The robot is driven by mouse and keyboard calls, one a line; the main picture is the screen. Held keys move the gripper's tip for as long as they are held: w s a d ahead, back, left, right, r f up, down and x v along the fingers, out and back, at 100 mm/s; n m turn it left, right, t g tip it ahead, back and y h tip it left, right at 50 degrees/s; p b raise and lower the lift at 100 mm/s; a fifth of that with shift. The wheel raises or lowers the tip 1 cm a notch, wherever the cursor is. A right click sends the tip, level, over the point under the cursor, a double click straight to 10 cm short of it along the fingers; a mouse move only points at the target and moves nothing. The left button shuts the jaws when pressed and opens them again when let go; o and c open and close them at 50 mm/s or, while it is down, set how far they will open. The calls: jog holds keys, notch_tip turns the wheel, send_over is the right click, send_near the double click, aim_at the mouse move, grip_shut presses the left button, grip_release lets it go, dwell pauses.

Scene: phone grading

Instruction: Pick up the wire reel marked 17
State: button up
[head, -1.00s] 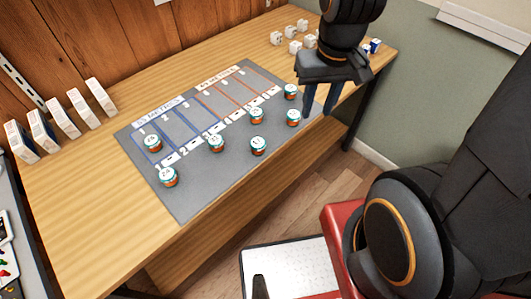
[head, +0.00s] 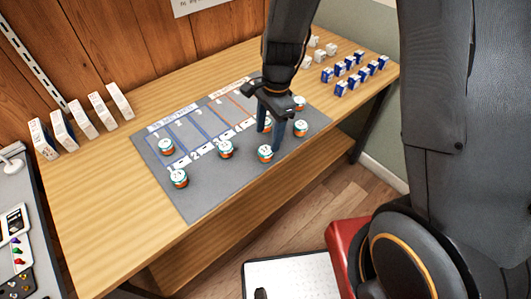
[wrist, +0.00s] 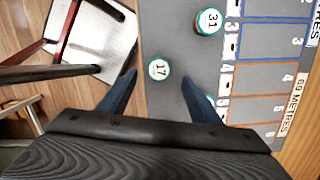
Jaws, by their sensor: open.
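The wire reel marked 17 (wrist: 159,69) shows its white top in the wrist view, lying between and slightly beyond my fingertips. In the head view I take it to be the reel (head: 265,153) near the front edge of the grey mat (head: 205,200); its number is too small to read there. My gripper (head: 270,139) is open and empty, pointing down over the mat close to this reel. In the wrist view my gripper (wrist: 159,79) has a finger on each side of the reel, with no visible contact.
The reel marked 31 (wrist: 208,20) stands close by on the mat. Another reel (head: 265,125) is partly hidden behind a finger. Several more reels are spread over the mat. Blue-and-white boxes (head: 355,74) stand at the right, white boxes (head: 83,119) at the left.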

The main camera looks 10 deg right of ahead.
aim_at(265, 150)
jog(key=shift+s+a+f+p, duration=0.15)
jog(key=shift+f+p, duration=0.1)
jog(key=shift+f, duration=0.95)
jog(key=shift+s+a+f+p, duration=0.1)
jog(key=shift+f+p, duration=0.2)
jog(key=shift+f, duration=0.9)
jog(key=shift+s+a+f+p, duration=0.15)
jog(key=shift+f+p, duration=0.1)
jog(key=shift+f, duration=0.95)
jog(key=shift+w, duration=0.1)
jog(key=c, duration=1.1)
